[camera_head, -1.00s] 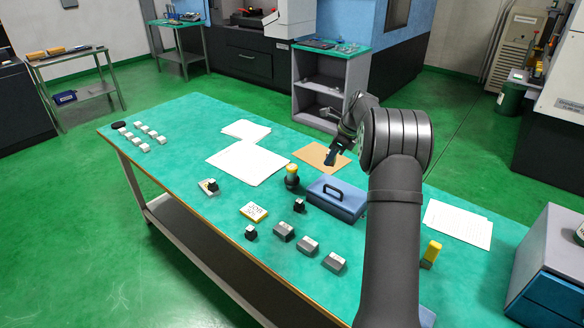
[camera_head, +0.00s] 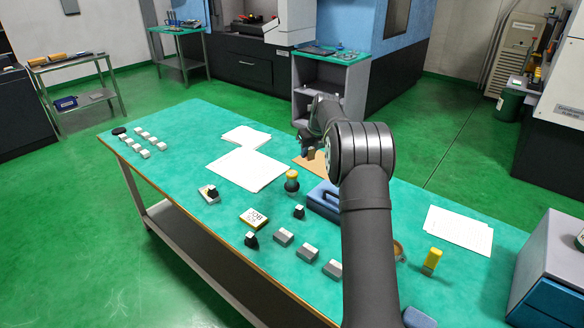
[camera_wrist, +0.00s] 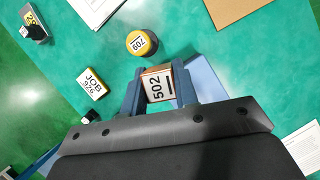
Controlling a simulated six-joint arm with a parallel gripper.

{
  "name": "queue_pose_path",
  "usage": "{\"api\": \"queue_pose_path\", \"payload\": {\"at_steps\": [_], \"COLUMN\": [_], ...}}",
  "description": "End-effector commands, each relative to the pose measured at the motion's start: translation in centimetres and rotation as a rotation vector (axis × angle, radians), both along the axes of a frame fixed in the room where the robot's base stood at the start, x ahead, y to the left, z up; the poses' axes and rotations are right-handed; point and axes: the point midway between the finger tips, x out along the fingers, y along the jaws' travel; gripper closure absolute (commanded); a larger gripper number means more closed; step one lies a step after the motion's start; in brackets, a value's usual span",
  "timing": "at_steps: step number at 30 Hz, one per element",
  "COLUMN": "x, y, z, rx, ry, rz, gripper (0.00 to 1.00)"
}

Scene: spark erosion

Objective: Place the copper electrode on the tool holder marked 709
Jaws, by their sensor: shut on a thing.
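My gripper (camera_wrist: 157,76) is shut on a copper-sided block, the copper electrode (camera_wrist: 158,87), whose white top label reads 502. In the head view my gripper (camera_head: 307,150) is above the table, near the brown sheet, and the held block is hard to make out. The tool holder marked 709 (camera_wrist: 141,43) is a round yellow-topped piece with a dark lower part; its label appears upside down in the wrist view. It stands upright on the table, just beyond and left of the fingertips in that view. The holder also shows in the head view (camera_head: 291,182), with nothing on it.
A yellow JOB 926 block (camera_head: 253,218), small black pieces and several grey blocks (camera_head: 283,237) lie nearer the front edge. White papers (camera_head: 247,168) lie behind. A yellow block (camera_head: 432,259) stands at the right.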

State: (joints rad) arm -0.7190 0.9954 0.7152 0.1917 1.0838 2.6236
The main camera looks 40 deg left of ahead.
Motion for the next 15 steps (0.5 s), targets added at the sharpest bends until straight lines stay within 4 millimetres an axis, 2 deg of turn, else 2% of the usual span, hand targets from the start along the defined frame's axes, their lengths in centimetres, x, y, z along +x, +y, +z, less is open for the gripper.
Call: {"api": "queue_pose_path", "payload": {"at_steps": [1, 6, 10, 15], "x": [-0.4, -1.3, -1.6, -1.8], "y": [1.3, 4.6, 6.0, 6.4], "z": [-0.8, -2.8, -3.6, -4.3], "rx": [0.0, 0.002, 0.002, 0.001], "ry": [-0.001, -0.001, -0.001, -0.001], "rz": [0.004, 0.003, 0.002, 0.001], "gripper": [1.0, 1.0, 1.0, 1.0]}}
